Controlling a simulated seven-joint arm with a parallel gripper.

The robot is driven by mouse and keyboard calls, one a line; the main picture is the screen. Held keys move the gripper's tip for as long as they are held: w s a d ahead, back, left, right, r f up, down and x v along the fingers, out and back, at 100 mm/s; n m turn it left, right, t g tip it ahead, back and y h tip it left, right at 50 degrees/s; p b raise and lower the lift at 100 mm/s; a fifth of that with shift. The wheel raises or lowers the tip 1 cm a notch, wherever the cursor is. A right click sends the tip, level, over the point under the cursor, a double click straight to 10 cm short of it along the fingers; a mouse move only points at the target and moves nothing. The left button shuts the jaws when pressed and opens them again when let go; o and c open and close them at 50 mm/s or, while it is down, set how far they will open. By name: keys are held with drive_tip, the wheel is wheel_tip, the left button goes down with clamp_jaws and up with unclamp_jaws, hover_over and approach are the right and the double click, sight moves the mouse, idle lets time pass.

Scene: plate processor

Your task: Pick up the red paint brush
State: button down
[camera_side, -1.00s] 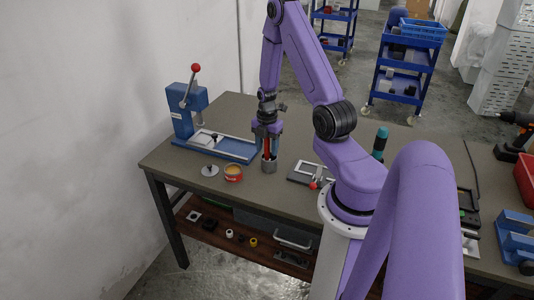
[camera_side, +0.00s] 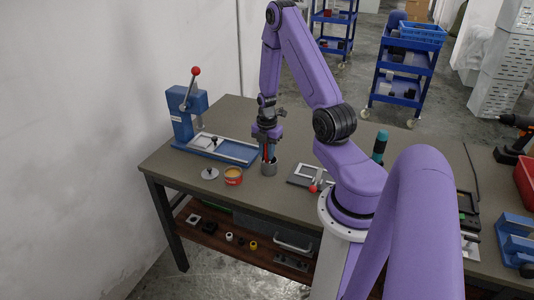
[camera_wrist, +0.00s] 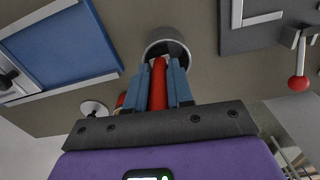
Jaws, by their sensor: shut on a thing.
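The red paint brush (camera_wrist: 158,84) is between the two blue fingers of my gripper (camera_wrist: 159,80) in the wrist view. My gripper is shut on it. In the side view my gripper (camera_side: 267,143) points down over a grey metal cup (camera_side: 268,168) on the table. The brush's lower end is in or just over the cup's mouth; the fingers hide most of it. The cup's rim (camera_wrist: 166,35) also shows in the wrist view.
A red-and-yellow tin (camera_side: 233,177) and a small metal disc (camera_side: 210,173) stand left of the cup. The blue press (camera_side: 188,115) and its blue tray (camera_side: 240,152) are at the table's left. A frame with a red knob (camera_side: 308,173) lies to the right.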

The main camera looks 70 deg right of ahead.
drive_tip(key=shift+r, duration=4.9)
drive_tip(key=w+a, duration=0.8)
drive_tip(key=a, duration=0.1)
drive_tip(key=shift+w+a+f, duration=0.15)
drive_tip(key=shift+f, duration=1.5)
drive_tip(key=shift+w+a+f, duration=0.1)
drive_tip(key=shift+a+f, duration=0.05)
drive_tip(key=shift+f, duration=1.45)
drive_tip(key=shift+f, duration=0.6)
wheel_tip(320, 180, up, 7)
